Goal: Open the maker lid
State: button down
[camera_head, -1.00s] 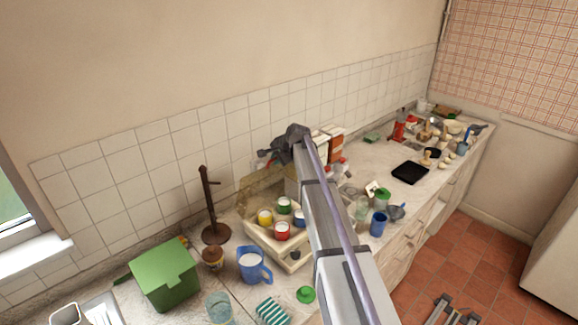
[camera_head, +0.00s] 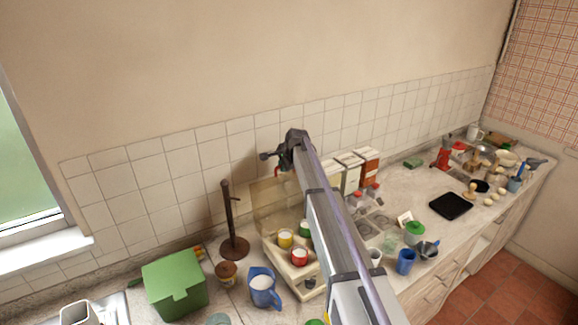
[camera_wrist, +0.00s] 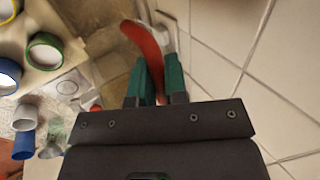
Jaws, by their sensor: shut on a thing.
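The cream maker (camera_head: 282,271) stands open on the counter with several coloured jars inside, among them a yellow jar (camera_head: 286,239) and a red jar (camera_head: 299,257). Its see-through brownish lid (camera_head: 268,208) stands raised at the back, close to the tiled wall. My gripper (camera_head: 279,165) is above the lid's upper edge. In the wrist view, the green fingertips of my gripper (camera_wrist: 157,82) are shut on a curved red handle (camera_wrist: 150,45). My arm hides the right part of the maker and lid.
The tiled wall (camera_head: 200,160) is close behind. A dark upright stand (camera_head: 230,215), a blue jug (camera_head: 263,287) and a green box (camera_head: 175,284) are left of or in front of the maker. Cartons (camera_head: 348,168) stand to the right.

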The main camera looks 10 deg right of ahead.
jog(key=c, duration=1.2)
grip_release()
jog(key=shift+d, duration=0.1)
jog(key=shift+o, duration=0.2)
jog(key=shift+r, duration=0.1)
jog(key=p+v, duration=0.6)
jog(key=v, duration=0.1)
jog(key=shift+r+p, duration=0.1)
jog(key=shift+p, duration=0.2)
